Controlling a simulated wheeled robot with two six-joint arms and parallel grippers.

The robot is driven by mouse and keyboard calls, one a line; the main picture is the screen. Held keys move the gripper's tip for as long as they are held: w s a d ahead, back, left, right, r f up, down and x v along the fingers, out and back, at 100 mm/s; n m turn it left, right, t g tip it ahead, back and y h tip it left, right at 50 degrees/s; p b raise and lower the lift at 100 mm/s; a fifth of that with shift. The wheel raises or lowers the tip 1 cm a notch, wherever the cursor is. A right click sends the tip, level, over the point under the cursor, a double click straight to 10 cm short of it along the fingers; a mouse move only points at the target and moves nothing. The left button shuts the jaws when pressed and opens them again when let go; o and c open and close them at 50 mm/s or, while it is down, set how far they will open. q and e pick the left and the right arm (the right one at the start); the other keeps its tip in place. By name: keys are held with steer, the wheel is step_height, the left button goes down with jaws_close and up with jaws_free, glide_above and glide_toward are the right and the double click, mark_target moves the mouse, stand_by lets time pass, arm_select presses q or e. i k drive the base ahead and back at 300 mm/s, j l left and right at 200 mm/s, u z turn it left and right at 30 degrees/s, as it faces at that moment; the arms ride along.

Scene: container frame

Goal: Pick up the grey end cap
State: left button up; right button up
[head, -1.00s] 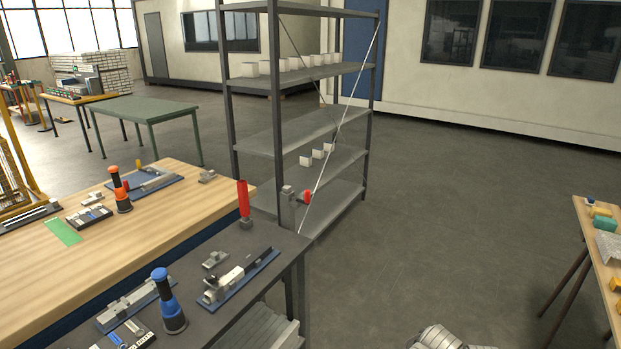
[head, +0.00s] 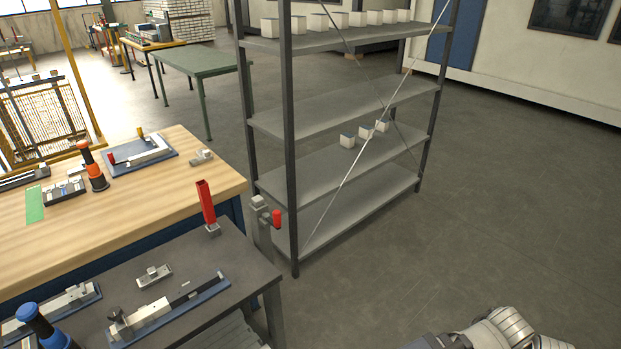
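I cannot single out the grey end cap with certainty. A small grey block-like piece (head: 154,275) lies on the dark table (head: 225,262) at lower left, behind a blue tray (head: 172,312) holding a grey and black assembly. Another small grey piece (head: 201,157) lies on the wooden table (head: 215,180) near its right end. Both are too small to name surely. Neither gripper shows. Only part of my own light-grey arm shows at the bottom right, far from the tables.
A red upright piece (head: 206,205) stands on the dark table's far edge. A blue-topped bottle (head: 42,328) stands at lower left, an orange one (head: 91,168) on the wooden table. A metal shelf rack (head: 350,105) with white boxes stands behind. The floor at right is clear.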

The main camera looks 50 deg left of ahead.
mark_target(258, 201)
steer(key=i+u, duration=0.2)
steer(key=i, duration=0.4)
steer(key=i+l+u, duration=0.2)
steer(key=i, duration=0.4)
steer(key=i+u, duration=0.15)
steer(key=i, duration=0.45)
steer(key=i+l+u, duration=0.15)
steer(key=i+u, duration=0.3)
steer(key=i, duration=0.45)
steer(key=u, duration=1.55)
